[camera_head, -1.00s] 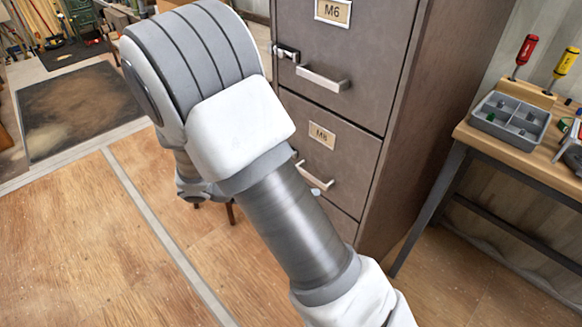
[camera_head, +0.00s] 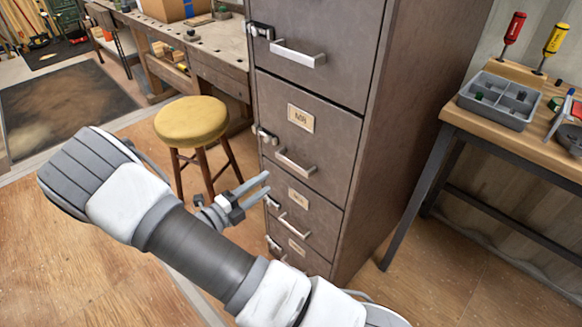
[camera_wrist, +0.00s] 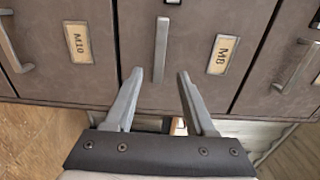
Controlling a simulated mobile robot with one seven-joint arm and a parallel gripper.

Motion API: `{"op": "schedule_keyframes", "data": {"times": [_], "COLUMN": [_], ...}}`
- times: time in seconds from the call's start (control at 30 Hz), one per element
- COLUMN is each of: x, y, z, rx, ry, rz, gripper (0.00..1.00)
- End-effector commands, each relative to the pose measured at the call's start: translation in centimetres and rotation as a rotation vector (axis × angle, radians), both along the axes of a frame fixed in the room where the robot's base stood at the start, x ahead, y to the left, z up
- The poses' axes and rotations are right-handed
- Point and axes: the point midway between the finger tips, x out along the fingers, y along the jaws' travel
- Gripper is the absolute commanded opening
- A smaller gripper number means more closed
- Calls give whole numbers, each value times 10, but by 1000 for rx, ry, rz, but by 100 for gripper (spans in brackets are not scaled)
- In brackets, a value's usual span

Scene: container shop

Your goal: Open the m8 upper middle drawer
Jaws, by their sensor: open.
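The M8 drawer (camera_head: 330,140) is the second one down in the head view, closed flush in a tall grey-brown cabinet. Its label (camera_head: 300,118) is blurred there but reads M8 in the wrist view (camera_wrist: 223,54). Its silver bar handle (camera_head: 295,162) sits below the label. My gripper (camera_head: 265,184) is open and empty, just left of the cabinet front, a little lower than that handle. In the wrist view, the M8 handle (camera_wrist: 160,50) lies ahead, its near end lined up between my open fingertips (camera_wrist: 160,76). No contact shows.
M10 (camera_wrist: 77,42) adjoins M8 below. A yellow stool (camera_head: 192,121) and workbench (camera_head: 205,65) stand behind my gripper. A table with a grey tray (camera_head: 498,101) stands right. Floor is clear in front.

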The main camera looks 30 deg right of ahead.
Motion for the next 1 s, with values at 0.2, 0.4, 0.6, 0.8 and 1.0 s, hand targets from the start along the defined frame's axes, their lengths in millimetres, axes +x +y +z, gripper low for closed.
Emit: {"op": "schedule_keyframes", "data": {"times": [0.2,0.4,0.6,0.8,1.0], "x": [16,29,36,38,38], "y": [-47,-82,-101,-106,-106], "z": [-3,-2,-1,0,0], "rx": [0,0,0,1,1], "ry": [-1,-1,-1,-1,-1], "rz": [-5,-3,-1,0,0], "gripper": [55,55,55,55,48]}}
